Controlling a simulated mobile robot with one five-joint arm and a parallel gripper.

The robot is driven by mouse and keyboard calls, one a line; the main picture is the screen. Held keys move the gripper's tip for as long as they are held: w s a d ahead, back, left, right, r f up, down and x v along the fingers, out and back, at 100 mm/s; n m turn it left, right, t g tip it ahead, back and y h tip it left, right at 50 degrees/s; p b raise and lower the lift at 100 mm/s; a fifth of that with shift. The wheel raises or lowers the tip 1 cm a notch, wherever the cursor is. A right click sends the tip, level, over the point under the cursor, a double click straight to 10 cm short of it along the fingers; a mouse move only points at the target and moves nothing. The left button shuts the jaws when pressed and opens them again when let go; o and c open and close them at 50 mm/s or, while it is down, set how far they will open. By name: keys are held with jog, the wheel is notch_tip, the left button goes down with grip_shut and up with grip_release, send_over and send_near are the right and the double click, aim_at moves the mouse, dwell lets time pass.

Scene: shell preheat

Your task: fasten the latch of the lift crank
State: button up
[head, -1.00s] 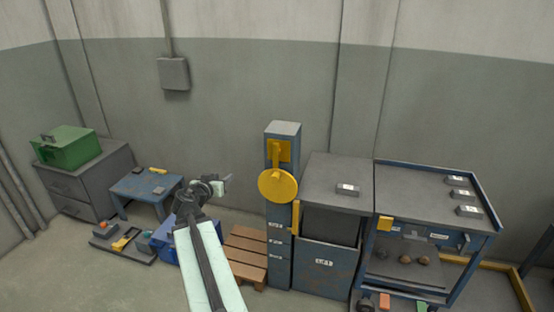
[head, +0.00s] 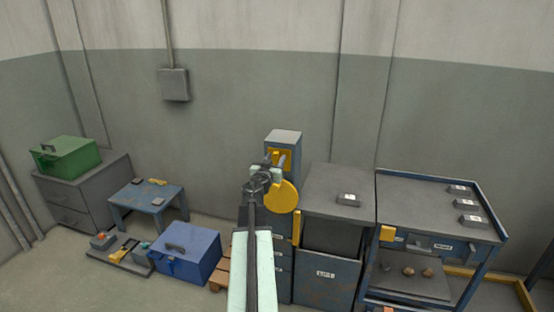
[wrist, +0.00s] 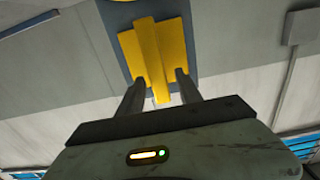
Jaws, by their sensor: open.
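The lift crank stands on a blue column (head: 284,138) with a yellow disc (head: 282,196) on its front. Near the column's top is a yellow plate (head: 287,153), partly hidden behind my gripper in the head view. In the wrist view a yellow bar (wrist: 150,45) lies across the yellow plate (wrist: 177,38) and runs down past its lower edge. My gripper (wrist: 161,79) is open, with one finger on each side of the bar's lower part. I cannot tell whether the fingers touch it. My gripper (head: 280,161) hides the bar in the head view.
A dark-topped blue cabinet (head: 322,185) stands right of the column, beside a blue cart (head: 425,200). A blue toolbox (head: 187,252) sits on the floor to the left, near a wooden pallet (head: 221,272). A small blue table (head: 150,195) is farther left.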

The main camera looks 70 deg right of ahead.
jog(key=shift+d, duration=0.5)
grip_shut()
jog(key=shift+d, duration=0.1)
